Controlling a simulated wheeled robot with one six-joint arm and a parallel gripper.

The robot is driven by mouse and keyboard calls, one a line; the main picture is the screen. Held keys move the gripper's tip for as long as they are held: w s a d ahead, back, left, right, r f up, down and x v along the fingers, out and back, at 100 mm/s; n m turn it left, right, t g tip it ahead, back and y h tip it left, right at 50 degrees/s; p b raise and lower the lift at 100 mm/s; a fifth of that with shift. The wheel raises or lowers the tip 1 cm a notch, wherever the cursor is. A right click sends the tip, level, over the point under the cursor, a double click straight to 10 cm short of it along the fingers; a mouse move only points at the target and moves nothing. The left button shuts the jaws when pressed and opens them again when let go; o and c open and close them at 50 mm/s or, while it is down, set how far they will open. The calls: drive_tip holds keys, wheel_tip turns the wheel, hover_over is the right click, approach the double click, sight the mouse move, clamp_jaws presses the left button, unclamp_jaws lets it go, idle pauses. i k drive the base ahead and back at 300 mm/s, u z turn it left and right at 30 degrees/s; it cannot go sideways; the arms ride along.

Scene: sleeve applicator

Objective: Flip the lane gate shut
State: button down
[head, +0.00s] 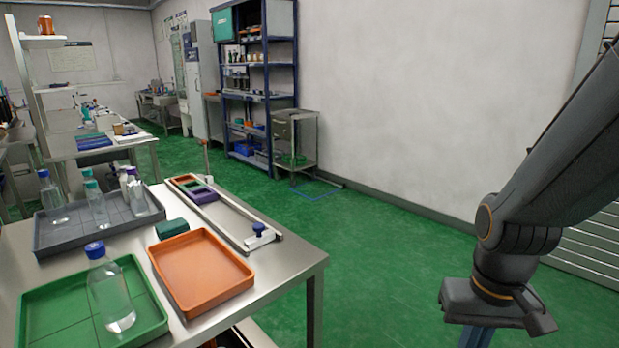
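A long narrow metal lane (232,222) runs along the right side of the steel table. Orange, green and purple pieces (195,187) sit at its far end. A thin upright post with a reddish top (205,158) stands by that end; it may be the raised lane gate, but I cannot tell for sure. At the near end is a pale plate with a blue knob (259,231). My gripper (495,306) hangs at the lower right, well apart from the table and lane. Its fingertips are cut off by the bottom edge, so its opening is hidden.
The table also holds an orange tray (202,302), a green tray (37,327) with a clear blue-capped bottle (109,291), a grey tray (50,247) with several bottles, and a green block (171,228). Open green floor (395,255) lies between table and wall.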

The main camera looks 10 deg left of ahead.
sight(204, 142)
drive_tip(key=z, duration=0.25)
drive_tip(key=i, duration=1.85)
drive_tip(key=u, duration=0.25)
drive_tip(key=i, duration=1.25)
drive_tip(key=u, duration=1.25)
drive_tip(key=i, duration=1)
drive_tip(key=u, duration=0.65)
